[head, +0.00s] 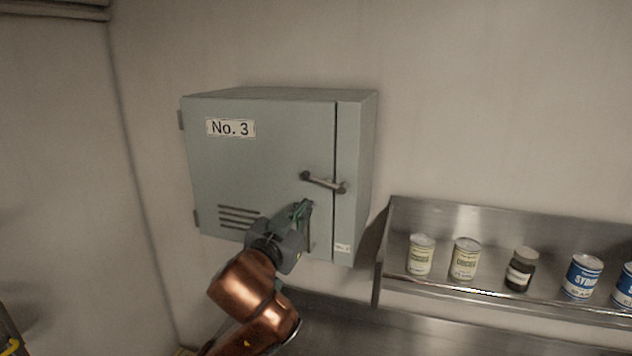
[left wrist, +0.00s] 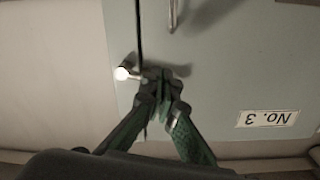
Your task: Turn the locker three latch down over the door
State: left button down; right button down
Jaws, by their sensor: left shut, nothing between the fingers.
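The grey locker marked No. 3 (head: 262,165) hangs on the wall with its door closed against the frame. Its latch (head: 323,182) is a metal bar pivoting on the frame strip right of the door seam. The bar reaches left across the seam over the door, nearly level, free end slightly higher. In the left wrist view, upside down, the latch's bright pivot end (left wrist: 124,73) shows. My left gripper (head: 303,206) is shut and empty at the door face, just below the bar's free end; contact is unclear. My right gripper is out of view.
A vertical door pull (head: 309,236) is just below my left fingertips. The wall above the shelf is bare.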

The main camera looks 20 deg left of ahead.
pick_arm(q)
jog(key=t, duration=0.1)
send_near(327, 152)
jog(key=s, duration=0.4)
jog(key=w+p, duration=0.1)
jog(key=w, duration=0.2)
jog(key=w+p, duration=0.1)
jog(key=w, duration=0.2)
jog(key=w+p, duration=0.1)
jog(key=w, duration=0.3)
jog(key=shift+d+r+p, duration=0.1)
jog(key=shift+r+p, duration=0.25)
jog(key=shift+p, duration=0.05)
jog(key=f, duration=0.1)
jog(key=a+f, duration=0.1)
jog(key=f, duration=0.1)
jog(key=shift+s+f+p, duration=0.1)
jog(key=shift+s+p, duration=0.15)
jog(key=shift+p, duration=0.1)
jog(key=shift+s+a+f, duration=0.1)
jog(key=shift+s+f, duration=0.1)
jog(key=shift+f, duration=0.15)
jog(key=shift+w+f, duration=0.1)
